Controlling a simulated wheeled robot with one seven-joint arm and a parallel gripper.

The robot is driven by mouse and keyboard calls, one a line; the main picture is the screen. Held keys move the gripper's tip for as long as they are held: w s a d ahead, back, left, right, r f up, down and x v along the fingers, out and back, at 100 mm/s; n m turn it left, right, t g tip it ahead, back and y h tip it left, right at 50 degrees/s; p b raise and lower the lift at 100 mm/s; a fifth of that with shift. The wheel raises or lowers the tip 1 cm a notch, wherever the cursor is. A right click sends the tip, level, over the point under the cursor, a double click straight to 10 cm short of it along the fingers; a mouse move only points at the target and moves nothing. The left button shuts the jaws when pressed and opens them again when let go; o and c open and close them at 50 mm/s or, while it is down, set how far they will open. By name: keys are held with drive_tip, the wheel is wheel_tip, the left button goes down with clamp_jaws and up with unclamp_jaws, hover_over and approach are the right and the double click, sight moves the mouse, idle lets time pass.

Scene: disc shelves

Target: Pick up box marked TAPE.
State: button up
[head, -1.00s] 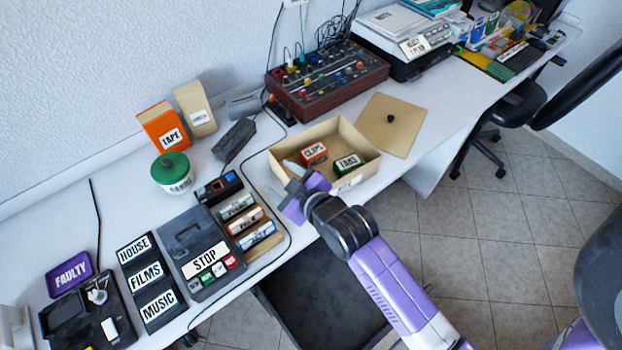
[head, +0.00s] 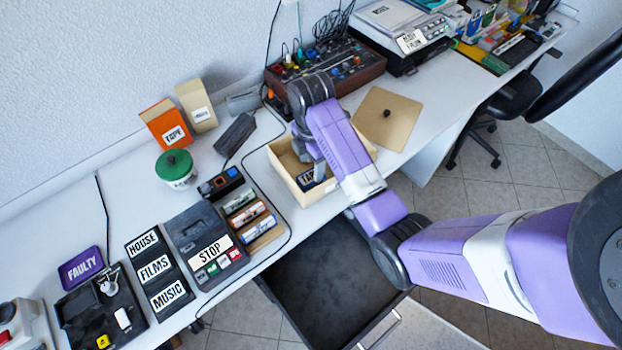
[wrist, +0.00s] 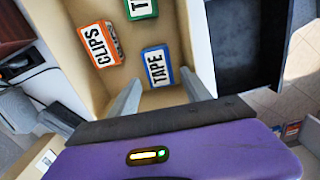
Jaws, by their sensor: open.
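A small blue box marked TAPE (wrist: 157,66) lies in an open tan tray (wrist: 203,45), beside an orange box marked CLIPS (wrist: 100,45) and a green box (wrist: 141,8) cut off by the frame. My gripper (wrist: 160,78) is open and empty above the tray. The TAPE box shows between and just beyond its fingertips; I cannot see contact. A larger orange carton, also marked TAPE (head: 172,134), stands on the desk near the wall.
The tray's walls stand close around the boxes. A square tan lid (head: 387,118) lies to the right and a mixer (head: 345,75) stands behind. A dark open drawer (head: 325,285) is below the desk edge. A cable runs left of the tray.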

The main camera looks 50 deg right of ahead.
sight(311, 177)
drive_tip(key=shift+w+f+p, duration=0.1)
drive_tip(key=shift+f+p, duration=0.3)
drive_tip(key=shift+f, duration=3.15)
drive_tip(key=shift+r, duration=0.1)
drive_tip(key=c, duration=1.2)
